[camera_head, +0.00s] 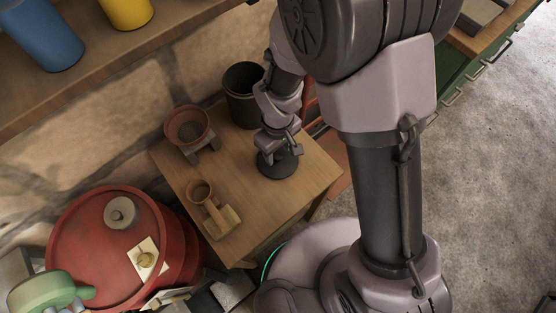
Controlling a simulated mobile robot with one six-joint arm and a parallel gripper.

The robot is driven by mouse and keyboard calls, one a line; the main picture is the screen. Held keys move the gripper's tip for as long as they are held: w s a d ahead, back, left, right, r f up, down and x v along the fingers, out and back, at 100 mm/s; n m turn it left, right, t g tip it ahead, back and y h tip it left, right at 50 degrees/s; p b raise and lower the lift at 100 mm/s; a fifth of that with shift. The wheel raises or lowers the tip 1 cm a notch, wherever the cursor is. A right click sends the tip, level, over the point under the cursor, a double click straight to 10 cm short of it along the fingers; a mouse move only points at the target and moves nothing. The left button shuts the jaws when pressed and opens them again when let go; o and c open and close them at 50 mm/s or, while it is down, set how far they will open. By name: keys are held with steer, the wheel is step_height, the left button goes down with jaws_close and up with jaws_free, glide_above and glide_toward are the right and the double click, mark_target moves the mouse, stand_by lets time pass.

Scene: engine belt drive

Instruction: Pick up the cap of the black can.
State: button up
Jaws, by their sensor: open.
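The black can (240,108) stands upright at the back of the small wooden table, with its top open. A round dark disc, which looks like its cap (275,171), lies flat on the table in front of the can. My gripper (282,152) is open and points down directly over the cap. It hides the cap's middle and upper part. I cannot tell whether the fingers touch the cap.
The wooden table (290,200) also holds a reddish bowl on a stand (187,127) and a small brown cup with a wooden block (208,203). A red drum (90,240) stands at the left. A shelf with blue and yellow cans hangs at the upper left.

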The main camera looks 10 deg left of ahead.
step_height(320, 180, down, 2)
steer(key=shift+f, duration=0.1)
jaws_close()
steer(key=shift+r, duration=0.2)
